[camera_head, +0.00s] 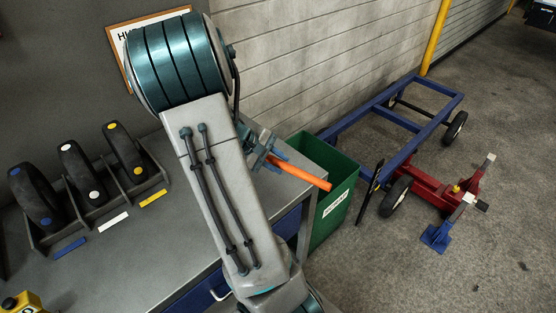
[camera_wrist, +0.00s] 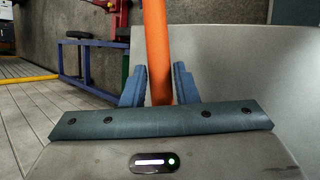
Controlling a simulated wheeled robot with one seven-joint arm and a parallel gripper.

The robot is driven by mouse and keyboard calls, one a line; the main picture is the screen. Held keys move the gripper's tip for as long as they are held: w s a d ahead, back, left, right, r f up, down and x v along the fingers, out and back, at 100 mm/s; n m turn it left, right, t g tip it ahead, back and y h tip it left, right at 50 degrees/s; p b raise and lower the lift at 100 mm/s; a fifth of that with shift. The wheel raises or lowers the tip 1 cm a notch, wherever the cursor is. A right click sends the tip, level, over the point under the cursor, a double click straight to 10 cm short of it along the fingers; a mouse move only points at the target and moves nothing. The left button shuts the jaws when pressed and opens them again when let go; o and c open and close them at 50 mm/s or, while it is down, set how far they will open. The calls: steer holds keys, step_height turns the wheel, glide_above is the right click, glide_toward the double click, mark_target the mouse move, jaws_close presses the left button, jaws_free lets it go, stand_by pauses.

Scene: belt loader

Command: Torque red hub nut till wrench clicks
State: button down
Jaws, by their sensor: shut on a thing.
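My gripper (camera_head: 266,157) is shut on an orange bar (camera_head: 300,172), which looks like the wrench's handle. It holds the bar above the right end of the grey bench, and the bar's free end reaches over the green bin. In the wrist view the bar (camera_wrist: 156,45) stands upright between the two blue fingers of my gripper (camera_wrist: 158,88). The wrench's head cannot be made out. A blue cart (camera_head: 410,122) with a red front part (camera_head: 428,188) and dark wheels stands on the floor at right. I cannot make out a red hub nut.
A green bin (camera_head: 335,205) stands against the bench's right end. A yellow post (camera_head: 434,38) rises behind the cart.

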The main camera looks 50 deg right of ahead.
steer(key=shift+a, duration=0.15)
steer(key=shift+s+a+m+g+y, duration=0.1)
steer(key=shift+a+m+g+y, duration=0.3)
steer(key=shift+a, duration=0.45)
steer(key=shift+a+p, duration=0.15)
steer(key=shift+p, duration=0.15)
steer(key=shift+a+m, duration=0.3)
steer(key=shift+m, duration=0.1)
steer(key=shift+d+r, duration=0.1)
